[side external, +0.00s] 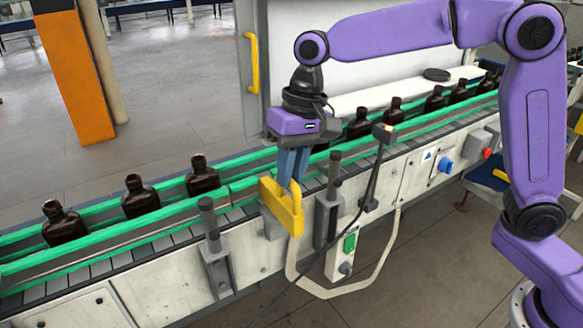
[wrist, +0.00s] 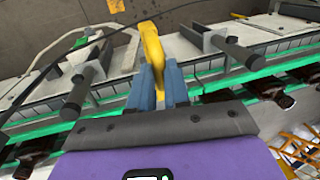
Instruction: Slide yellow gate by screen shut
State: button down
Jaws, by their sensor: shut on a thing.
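The yellow gate (side external: 287,207) is a chunky yellow piece on the near side of the conveyor, at the middle of the side external view. My gripper (side external: 291,182) points down at it, with its blue fingers shut on its upper part. In the wrist view the yellow gate (wrist: 153,55) stands between the two blue fingers of my gripper (wrist: 162,84). The fingers hide part of it. I cannot tell which object is the screen; a pale panel (side external: 345,45) with a yellow handle stands behind the conveyor.
Amber bottles (side external: 203,177) stand in a row between green rails (side external: 110,237) on the conveyor. Dark-topped posts (side external: 209,220) on brackets flank the gate. A small sensor (side external: 382,133) on a stalk and a black cable stand just right of my gripper.

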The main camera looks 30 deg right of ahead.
send_over(273, 184)
jog(key=shift+r, duration=0.1)
jog(key=shift+w, duration=0.1)
dwell(0.3)
jog(key=c, duration=1.1)
grip_release()
jog(key=d+r, duration=0.1)
jog(key=r, duration=0.7)
jog(key=d+r, duration=0.2)
jog(key=r, duration=0.7)
jog(key=shift+d, duration=0.25)
